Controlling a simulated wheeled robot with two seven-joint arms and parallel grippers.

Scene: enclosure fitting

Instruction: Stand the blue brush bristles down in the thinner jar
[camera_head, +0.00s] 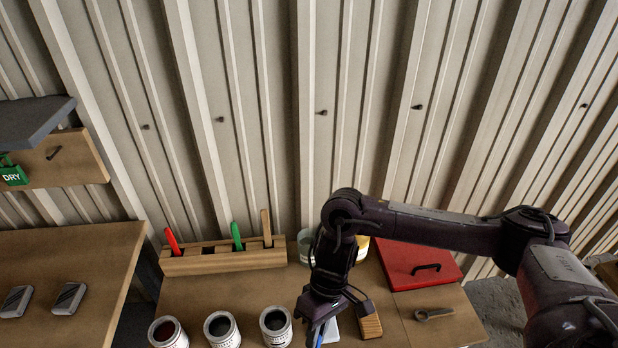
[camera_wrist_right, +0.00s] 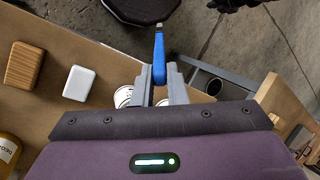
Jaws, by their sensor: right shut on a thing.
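The blue brush (camera_wrist_right: 158,58) is clamped between the fingers of my right gripper (camera_wrist_right: 159,82) in the right wrist view. In the head view my right gripper (camera_head: 318,318) is low over the front of the bench, with a little of the blue brush (camera_head: 320,338) showing below it. The bristles cannot be made out. A pale jar (camera_head: 304,240), perhaps the thinner jar, stands at the back of the bench, partly hidden by my right arm and apart from the gripper. My left gripper does not show in the head view.
A wooden rack (camera_head: 200,263) holds red, green and plain handles. Three open cans, including one dark-filled can (camera_head: 222,328), line the front. A yellow-labelled container (camera_head: 362,247), red case (camera_head: 415,262), wooden block (camera_head: 370,322) and metal tool (camera_head: 434,314) lie to the right.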

